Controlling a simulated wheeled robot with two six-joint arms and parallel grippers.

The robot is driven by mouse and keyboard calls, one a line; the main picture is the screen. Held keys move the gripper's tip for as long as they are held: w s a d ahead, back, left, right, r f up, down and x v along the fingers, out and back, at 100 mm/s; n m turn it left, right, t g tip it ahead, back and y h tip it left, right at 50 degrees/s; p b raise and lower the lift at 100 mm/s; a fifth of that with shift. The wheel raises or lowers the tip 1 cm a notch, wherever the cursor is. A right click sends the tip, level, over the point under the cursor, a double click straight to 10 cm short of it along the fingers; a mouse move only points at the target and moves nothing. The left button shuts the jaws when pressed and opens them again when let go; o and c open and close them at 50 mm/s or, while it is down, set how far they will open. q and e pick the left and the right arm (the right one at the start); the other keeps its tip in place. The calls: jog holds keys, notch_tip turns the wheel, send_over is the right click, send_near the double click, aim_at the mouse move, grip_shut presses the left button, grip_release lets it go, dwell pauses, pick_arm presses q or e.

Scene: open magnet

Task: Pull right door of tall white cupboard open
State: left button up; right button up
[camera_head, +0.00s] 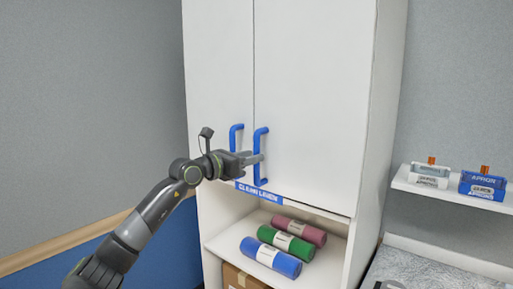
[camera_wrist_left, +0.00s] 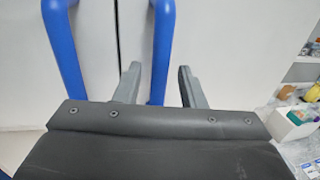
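The tall white cupboard (camera_head: 312,90) has two upper doors, both shut. The right door (camera_head: 305,120) has a blue bar handle (camera_head: 257,150); it also shows in the left wrist view (camera_wrist_left: 162,45). The left door (camera_head: 218,70) has a matching blue handle (camera_head: 233,138). My left gripper (camera_head: 255,158) is at the right door's handle. In the left wrist view its fingers (camera_wrist_left: 159,85) are apart, one on each side of that handle, with gaps visible. The handle's lower part is hidden behind the gripper body. My right gripper is not in view.
Blue (camera_head: 270,258), green (camera_head: 286,243) and dark red (camera_head: 299,230) rolls lie in the open shelf below the doors, above a cardboard box (camera_head: 240,279). A wall shelf (camera_head: 450,193) with small labelled boxes is at right. Grey wall stands at left.

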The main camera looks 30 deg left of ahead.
pick_arm(q)
jog(key=shift+x, duration=1.4)
grip_shut()
